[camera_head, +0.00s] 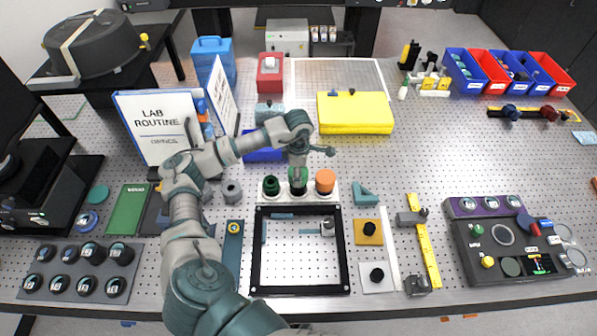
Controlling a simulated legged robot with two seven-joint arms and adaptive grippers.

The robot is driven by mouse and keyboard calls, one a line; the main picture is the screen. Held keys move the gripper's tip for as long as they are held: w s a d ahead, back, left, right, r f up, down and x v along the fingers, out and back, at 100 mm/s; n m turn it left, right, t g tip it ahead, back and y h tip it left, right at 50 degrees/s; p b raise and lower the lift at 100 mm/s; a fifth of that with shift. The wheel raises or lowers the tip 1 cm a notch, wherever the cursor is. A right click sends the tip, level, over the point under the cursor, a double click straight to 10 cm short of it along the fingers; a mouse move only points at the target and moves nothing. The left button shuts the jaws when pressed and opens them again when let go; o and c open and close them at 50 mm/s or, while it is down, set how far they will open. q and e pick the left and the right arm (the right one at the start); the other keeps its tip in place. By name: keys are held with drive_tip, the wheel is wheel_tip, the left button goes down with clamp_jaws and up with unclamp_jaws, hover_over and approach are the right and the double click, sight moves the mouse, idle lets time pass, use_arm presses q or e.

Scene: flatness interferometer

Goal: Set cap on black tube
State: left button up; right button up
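Three upright round pieces stand in a row on a white holder (312,197) near the middle of the table. The left one has a dark green top (271,185), the right one an orange top (325,181). The middle one is a dark piece (298,187), partly covered by my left gripper (298,172). The gripper points down right over or around this middle piece. I cannot tell whether its fingers are open or shut, or whether they hold a cap. Which piece is the black tube is not clear. My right gripper is not in view.
A black square frame (256,262) lies just in front of the holder. A yellow case (354,115) and an upright lab routine binder (158,128) stand behind. A rack of black cylinders (72,290) is front left, a control panel (468,250) front right.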

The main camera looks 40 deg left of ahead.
use_arm(q)
drive_tip(key=shift+f+b, duration=0.4)
drive_tip(key=shift+f, duration=0.3)
drive_tip(key=shift+f+b, duration=0.3)
drive_tip(key=shift+f, duration=0.05)
drive_tip(key=o, duration=1)
wheel_tip(320, 180, up, 12)
drive_tip(key=shift+w+a+f, duration=0.1)
